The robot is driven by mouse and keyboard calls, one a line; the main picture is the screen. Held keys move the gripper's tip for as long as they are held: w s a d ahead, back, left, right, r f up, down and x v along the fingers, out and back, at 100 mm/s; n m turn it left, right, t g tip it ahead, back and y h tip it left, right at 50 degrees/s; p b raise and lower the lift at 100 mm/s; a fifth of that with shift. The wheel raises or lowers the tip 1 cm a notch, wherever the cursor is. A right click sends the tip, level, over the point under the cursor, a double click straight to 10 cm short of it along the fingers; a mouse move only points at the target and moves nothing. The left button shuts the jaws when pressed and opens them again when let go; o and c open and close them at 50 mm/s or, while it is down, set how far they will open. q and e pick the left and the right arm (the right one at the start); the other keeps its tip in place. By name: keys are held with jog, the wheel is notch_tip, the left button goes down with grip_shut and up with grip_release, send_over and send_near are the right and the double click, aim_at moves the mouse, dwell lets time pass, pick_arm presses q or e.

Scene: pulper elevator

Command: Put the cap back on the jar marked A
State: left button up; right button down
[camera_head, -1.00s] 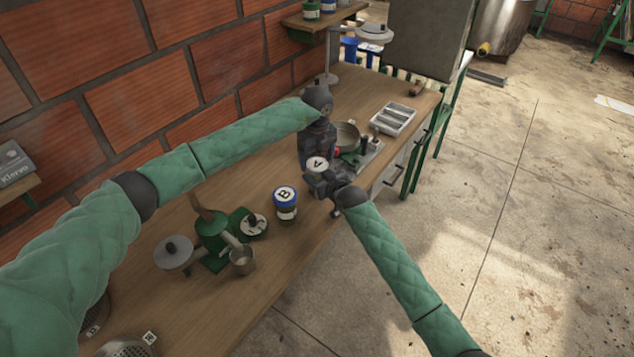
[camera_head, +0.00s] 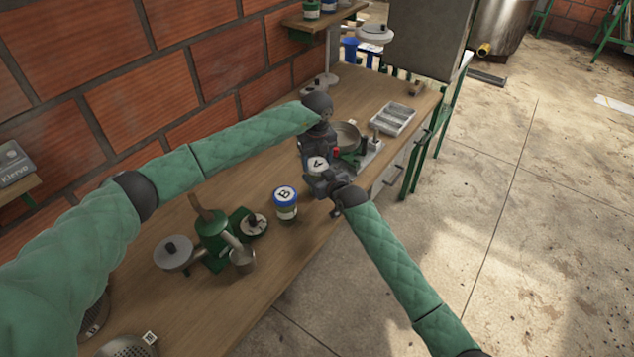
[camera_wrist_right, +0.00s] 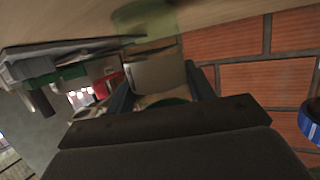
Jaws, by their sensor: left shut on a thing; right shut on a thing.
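The cap marked A (camera_head: 317,163) is pale, with its letter facing up, over the middle of the workbench. My left gripper (camera_head: 314,152) reaches down to it and is shut on it. My right gripper (camera_head: 318,178) is just below and in front, shut on the jar. In the head view the hands mostly hide the jar. In the right wrist view the jar (camera_wrist_right: 155,72) shows as a pale body between the two dark fingers. I cannot tell how closely the cap sits on the jar's rim.
A jar with a blue cap marked B (camera_head: 285,202) stands nearer on the wooden bench (camera_head: 265,310). A green hand-cranked device (camera_head: 212,235) stands left of it. A brick wall borders the left.

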pick_arm(q)
jog(key=m, duration=0.8)
jog(key=o, duration=1.1)
jog(key=shift+r, duration=0.1)
jog(key=shift+r, duration=2.15)
jog(key=shift+c, duration=0.5)
